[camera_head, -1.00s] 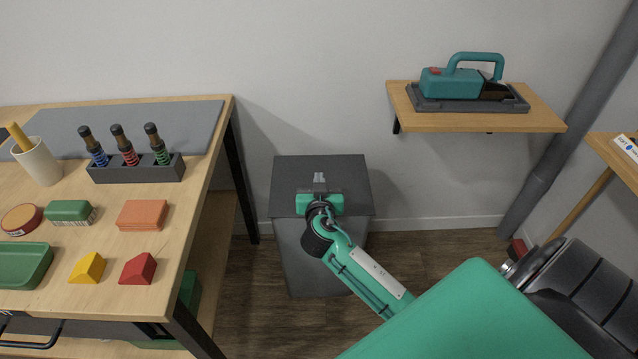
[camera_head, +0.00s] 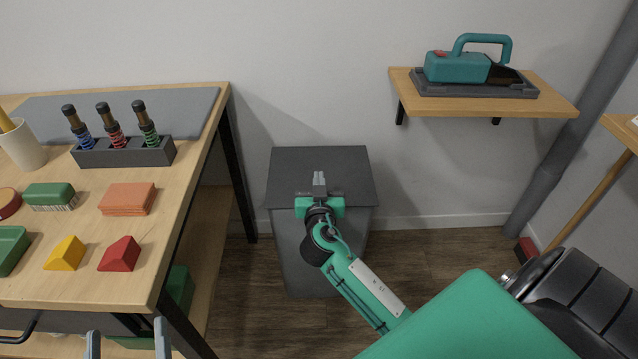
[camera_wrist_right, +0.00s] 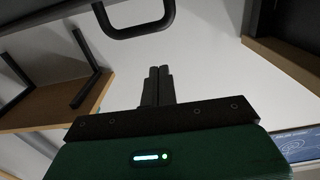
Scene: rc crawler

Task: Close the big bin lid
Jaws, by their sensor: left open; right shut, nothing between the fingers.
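The big bin (camera_head: 300,265) is a dark grey box standing on the floor against the wall in the head view. Its grey lid (camera_head: 345,168) lies over the top and looks flat; whether it is fully seated is not clear. My right gripper (camera_head: 319,178) is shut and empty, in front of the lid in the picture with its fingers toward the wall; contact cannot be told. The shut fingers also show in the right wrist view (camera_wrist_right: 158,72). My left gripper (camera_head: 128,342) is open and empty at the bottom left, in front of the workbench.
A wall shelf (camera_head: 480,108) with a teal tool (camera_head: 458,67) hangs at the upper right. Open floor (camera_head: 440,250) lies right of the bin.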

